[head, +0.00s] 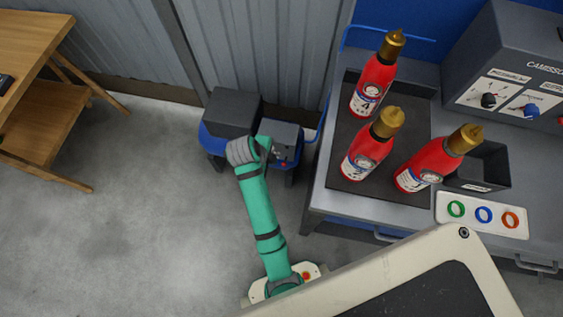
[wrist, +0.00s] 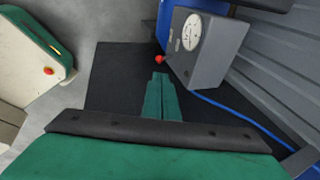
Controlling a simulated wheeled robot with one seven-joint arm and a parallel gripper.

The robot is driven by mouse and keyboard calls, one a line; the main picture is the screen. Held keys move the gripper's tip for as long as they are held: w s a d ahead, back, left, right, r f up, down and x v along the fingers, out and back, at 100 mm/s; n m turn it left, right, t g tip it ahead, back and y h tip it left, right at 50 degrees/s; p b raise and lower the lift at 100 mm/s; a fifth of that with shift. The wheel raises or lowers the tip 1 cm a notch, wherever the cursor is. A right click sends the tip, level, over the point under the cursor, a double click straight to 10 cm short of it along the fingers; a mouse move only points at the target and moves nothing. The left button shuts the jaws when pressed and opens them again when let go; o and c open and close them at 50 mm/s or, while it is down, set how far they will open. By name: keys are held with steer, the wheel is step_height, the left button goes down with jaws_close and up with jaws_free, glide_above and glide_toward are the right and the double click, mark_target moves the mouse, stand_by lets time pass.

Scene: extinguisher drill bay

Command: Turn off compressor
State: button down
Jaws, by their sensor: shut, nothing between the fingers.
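The compressor (head: 232,108) is a blue machine with dark grey boxes on top, standing on the floor by the wall. In the wrist view its grey control box (wrist: 208,57) carries a round white gauge (wrist: 191,32). A small red knob (wrist: 158,60) sticks out from the box's lower edge. My gripper (wrist: 158,76) is shut and empty, with its fingertips just below the red knob in the picture. A small gap shows between them; depth is hard to judge. In the head view my arm's wrist covers part of the compressor and hides the fingertips.
A blue hose (wrist: 236,107) runs from the compressor. To its right stands a grey workbench (head: 337,202) with several red extinguishers and a control panel (head: 516,92). A wooden table (head: 32,60) is at left. The floor between is clear.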

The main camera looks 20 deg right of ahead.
mark_target(284, 164)
steer(key=x, duration=1.2)
steer(key=shift+f, duration=0.1)
steer(key=shift+s, duration=0.1)
steer(key=shift+d, duration=0.1)
steer(key=shift+s+f, duration=0.1)
steer(key=shift+f, duration=0.05)
